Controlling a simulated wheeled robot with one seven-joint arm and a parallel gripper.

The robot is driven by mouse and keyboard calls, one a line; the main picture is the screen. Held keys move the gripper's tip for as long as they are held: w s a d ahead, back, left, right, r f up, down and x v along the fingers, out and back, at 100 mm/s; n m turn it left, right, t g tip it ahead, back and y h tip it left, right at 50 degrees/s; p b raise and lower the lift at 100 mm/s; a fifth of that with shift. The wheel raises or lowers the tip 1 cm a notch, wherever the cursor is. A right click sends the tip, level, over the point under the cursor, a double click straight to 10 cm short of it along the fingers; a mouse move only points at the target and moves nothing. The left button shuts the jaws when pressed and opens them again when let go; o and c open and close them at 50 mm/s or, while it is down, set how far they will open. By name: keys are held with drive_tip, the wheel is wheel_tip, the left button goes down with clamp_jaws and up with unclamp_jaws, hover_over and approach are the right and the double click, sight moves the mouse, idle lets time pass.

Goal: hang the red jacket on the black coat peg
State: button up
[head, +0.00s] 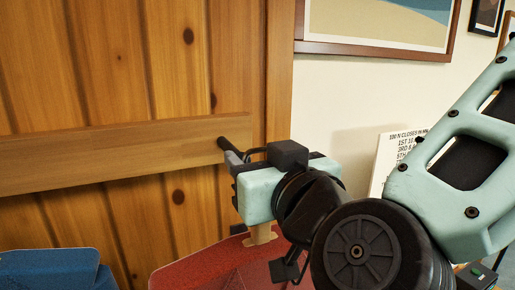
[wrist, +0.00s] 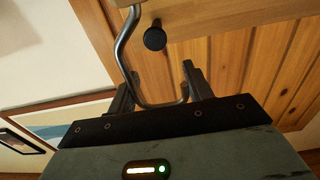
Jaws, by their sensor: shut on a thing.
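The black coat peg (head: 228,145) sticks out of the wooden rail near its right end. My gripper (head: 235,162) is right at the peg in the head view, and part of the peg is hidden there. In the wrist view my gripper (wrist: 157,80) is shut on the grey metal hook (wrist: 122,52) of a hanger. The round end of the peg (wrist: 154,37) shows just beside the hook's wire; I cannot tell whether they touch. The red jacket (head: 205,267) hangs below my gripper, under a light wooden hanger piece (head: 262,236). Its lower part is out of view.
The horizontal wooden rail (head: 100,158) crosses the plank wall (head: 130,60). Something blue (head: 50,270), perhaps another garment, is at the lower left. A framed picture (head: 385,25) and a white sign (head: 393,160) are to the right.

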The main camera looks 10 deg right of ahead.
sight(233, 147)
drive_tip(key=shift+w+a+r+p, duration=0.1)
drive_tip(key=shift+w+r+p, duration=0.35)
drive_tip(key=shift+w+p, duration=0.3)
drive_tip(key=shift+f+x, duration=0.15)
drive_tip(key=shift+x, duration=1.45)
drive_tip(key=shift+f+x, duration=0.2)
drive_tip(key=shift+x, duration=1.4)
drive_tip(key=shift+f+x, duration=0.15)
drive_tip(key=shift+x, duration=1.45)
drive_tip(key=shift+f+b, duration=0.85)
drive_tip(key=shift+f, duration=0.45)
